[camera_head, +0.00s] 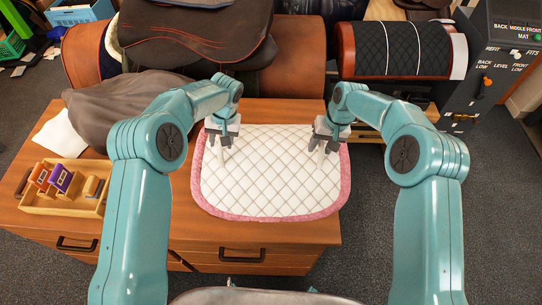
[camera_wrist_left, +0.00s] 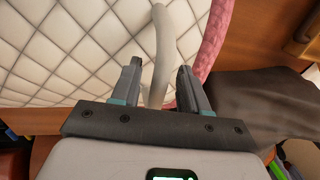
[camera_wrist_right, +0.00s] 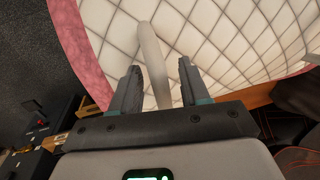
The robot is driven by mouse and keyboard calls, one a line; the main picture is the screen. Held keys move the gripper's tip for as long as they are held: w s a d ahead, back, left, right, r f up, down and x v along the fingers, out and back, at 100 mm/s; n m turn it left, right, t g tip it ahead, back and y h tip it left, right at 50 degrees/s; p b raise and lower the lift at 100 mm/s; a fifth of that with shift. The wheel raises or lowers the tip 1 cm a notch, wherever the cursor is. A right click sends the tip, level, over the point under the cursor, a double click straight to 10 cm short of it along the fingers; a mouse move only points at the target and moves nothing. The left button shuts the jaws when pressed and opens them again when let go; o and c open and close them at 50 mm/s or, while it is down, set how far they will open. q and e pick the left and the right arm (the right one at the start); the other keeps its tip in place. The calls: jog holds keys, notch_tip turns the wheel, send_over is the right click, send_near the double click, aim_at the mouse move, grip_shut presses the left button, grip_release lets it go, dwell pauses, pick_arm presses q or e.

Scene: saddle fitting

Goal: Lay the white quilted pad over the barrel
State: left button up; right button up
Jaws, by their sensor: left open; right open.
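The white quilted pad (camera_head: 270,180), edged in pink, lies flat on the wooden cabinet top. My left gripper (camera_head: 219,143) is over its far left part and my right gripper (camera_head: 329,143) over its far right part. Both are open. In the left wrist view a white strap-like loop (camera_wrist_left: 160,45) on the pad (camera_wrist_left: 60,45) stands between the open fingers. In the right wrist view a similar loop (camera_wrist_right: 151,55) stands between the other fingers. I cannot tell whether they touch. A barrel (camera_head: 400,48) with a black quilted cover and white lines stands at the back right.
A dark saddle (camera_head: 195,35) sits on a brown barrel-like form (camera_head: 295,60) behind the cabinet. A grey-brown cloth (camera_head: 120,105) and a wooden tray (camera_head: 60,200) with small tools lie left of the pad. A grey labelled machine (camera_head: 495,60) stands at the right.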

pick_arm(q)
jog(key=shift+w+f, duration=0.15)
jog(key=shift+f, duration=0.15)
pick_arm(e)
jog(key=shift+w+f, duration=0.15)
jog(key=shift+f, duration=0.1)
pick_arm(q)
jog(key=shift+s+r, duration=0.25)
jog(key=shift+s, duration=0.05)
jog(key=shift+c, duration=0.2)
pick_arm(e)
jog(key=shift+s+r, duration=0.2)
jog(key=shift+s, duration=0.1)
jog(key=shift+c, duration=0.4)
pick_arm(q)
jog(key=shift+w+f, duration=0.1)
grip_shut()
pick_arm(e)
jog(key=shift+w+f, duration=0.1)
grip_shut()
